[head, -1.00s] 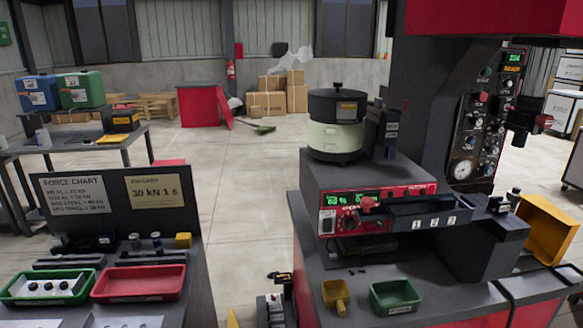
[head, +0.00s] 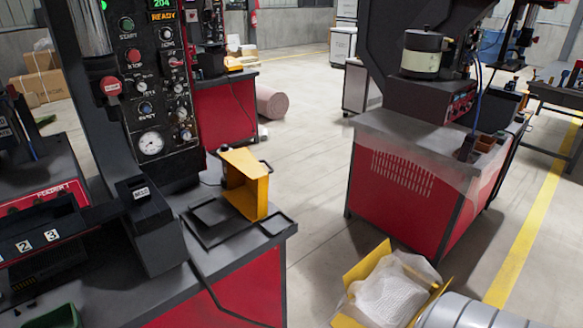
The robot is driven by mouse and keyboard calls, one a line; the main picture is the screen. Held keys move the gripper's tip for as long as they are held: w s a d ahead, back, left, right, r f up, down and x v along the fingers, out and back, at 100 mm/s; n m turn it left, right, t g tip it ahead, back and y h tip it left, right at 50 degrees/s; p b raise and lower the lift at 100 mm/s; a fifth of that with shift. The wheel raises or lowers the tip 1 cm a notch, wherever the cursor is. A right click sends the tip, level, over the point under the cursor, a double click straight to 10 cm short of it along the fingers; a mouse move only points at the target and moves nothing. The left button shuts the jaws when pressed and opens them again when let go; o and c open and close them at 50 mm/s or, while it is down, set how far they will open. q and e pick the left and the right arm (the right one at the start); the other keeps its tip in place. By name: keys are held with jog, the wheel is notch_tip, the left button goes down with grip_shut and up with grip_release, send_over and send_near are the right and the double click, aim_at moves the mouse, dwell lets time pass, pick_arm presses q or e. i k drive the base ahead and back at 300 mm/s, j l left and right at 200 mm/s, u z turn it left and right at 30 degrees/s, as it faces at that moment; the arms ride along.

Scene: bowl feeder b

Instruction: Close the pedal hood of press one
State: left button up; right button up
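Press one stands at the left, with its dark control panel (head: 155,85) showing a green number and the word READY. Its red-sided bench (head: 240,285) runs along the lower left. I cannot make out a foot pedal or a pedal hood with certainty. An open yellow box-like part (head: 247,186) stands tilted on the bench beside a dark flat frame (head: 212,217). Neither my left gripper nor my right gripper is in view.
A yellow bin (head: 362,268) lined with a pale plastic bag (head: 390,292) stands on the floor at the bottom. A second red machine bench (head: 400,195) stands at the right. Bare floor (head: 315,180) lies between the benches. A yellow line (head: 525,235) marks the right floor.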

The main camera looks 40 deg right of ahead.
aim_at(247, 180)
jog(key=k+l, duration=0.1)
jog(key=l, duration=0.4)
jog(key=k+l, duration=0.15)
jog(key=l, duration=0.3)
jog(key=k+l+z, duration=0.1)
jog(key=l, duration=0.4)
jog(key=k+l, duration=0.1)
jog(key=l, duration=0.4)
jog(key=k+l, duration=0.1)
jog(key=l, duration=0.4)
